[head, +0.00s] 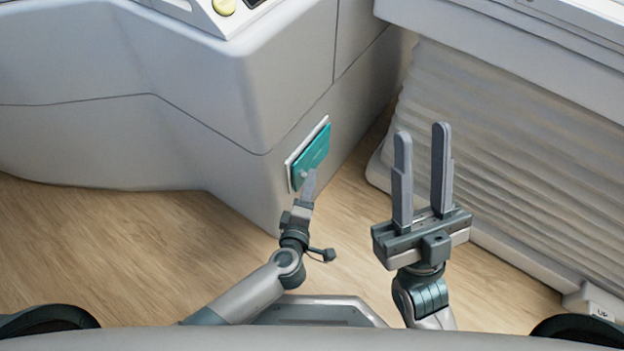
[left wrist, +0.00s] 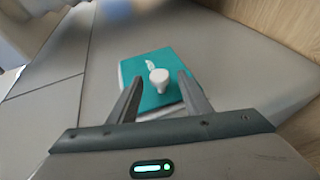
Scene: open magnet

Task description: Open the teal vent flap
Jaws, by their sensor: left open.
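The teal vent flap (head: 316,152) sits in a pale frame (head: 294,176) low on the side of the grey machine housing. It lies against its frame in the head view. A small round white knob (left wrist: 159,79) stands out from the flap in the left wrist view (left wrist: 134,72). My left gripper (head: 311,174) is right in front of the flap's lower part. In the left wrist view its two fingers (left wrist: 158,98) are open, one on each side of the knob, with gaps to it. My right gripper (head: 421,132) is open and empty, pointing up, to the right of the flap.
The grey housing (head: 190,95) fills the left and back. A bed-like unit with a ribbed side (head: 490,140) stands at the right. Wooden floor (head: 150,245) is clear between them, narrowing toward the back.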

